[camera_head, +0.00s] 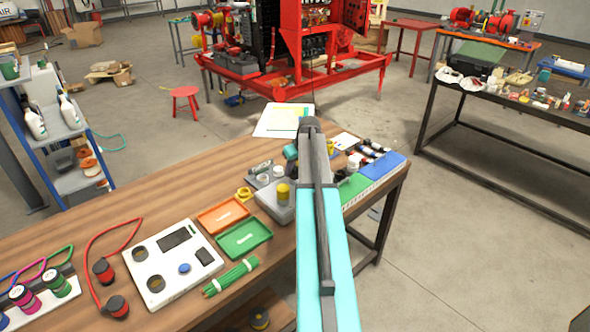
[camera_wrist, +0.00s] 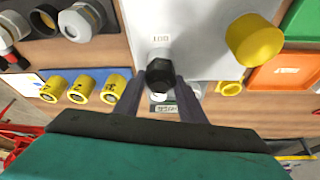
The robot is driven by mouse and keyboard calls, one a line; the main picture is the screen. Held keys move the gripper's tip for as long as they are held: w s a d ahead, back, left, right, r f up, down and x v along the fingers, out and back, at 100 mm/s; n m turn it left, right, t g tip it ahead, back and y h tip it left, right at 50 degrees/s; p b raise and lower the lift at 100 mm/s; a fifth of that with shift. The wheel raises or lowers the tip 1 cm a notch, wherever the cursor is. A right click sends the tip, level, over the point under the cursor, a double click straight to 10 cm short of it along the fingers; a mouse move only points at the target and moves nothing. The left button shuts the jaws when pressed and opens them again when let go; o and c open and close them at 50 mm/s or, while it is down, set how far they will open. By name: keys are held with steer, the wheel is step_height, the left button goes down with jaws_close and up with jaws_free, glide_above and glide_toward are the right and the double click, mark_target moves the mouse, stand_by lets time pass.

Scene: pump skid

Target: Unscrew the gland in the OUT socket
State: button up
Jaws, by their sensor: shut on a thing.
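In the wrist view, the gland (camera_wrist: 160,74) is a black hex piece with a pale collar, at the edge of a grey box (camera_wrist: 205,30). An upside-down "OUT" label is printed on the box beside it. My gripper (camera_wrist: 159,92) has a dark finger on each side of the gland and is shut on it. In the head view, the grey box (camera_head: 270,209) stands on the wooden bench. My arm and wrist hide the gland and the fingers there. Whether the gland's thread is free of the socket cannot be seen.
A yellow cylinder (camera_wrist: 255,40) stands on the box near my gripper. A yellow ring (camera_wrist: 231,88) lies beside the box. Several yellow fittings (camera_wrist: 82,88) lie on the other side. An orange tray (camera_head: 222,215) and a green tray (camera_head: 243,238) sit left of the box.

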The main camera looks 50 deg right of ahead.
steer(key=n+y, duration=0.1)
steer(key=n, duration=0.1)
steer(key=shift+d+n, duration=0.1)
steer(key=shift+n, duration=0.3)
steer(key=shift+n+y+b, duration=0.35)
steer(key=shift+n+y, duration=0.05)
steer(key=shift+n, duration=0.5)
steer(key=shift+n+y, duration=0.3)
steer(key=shift+n, duration=0.4)
steer(key=shift+n+y+b, duration=0.45)
steer(key=shift+n+y, duration=0.15)
steer(key=shift+n, duration=1)
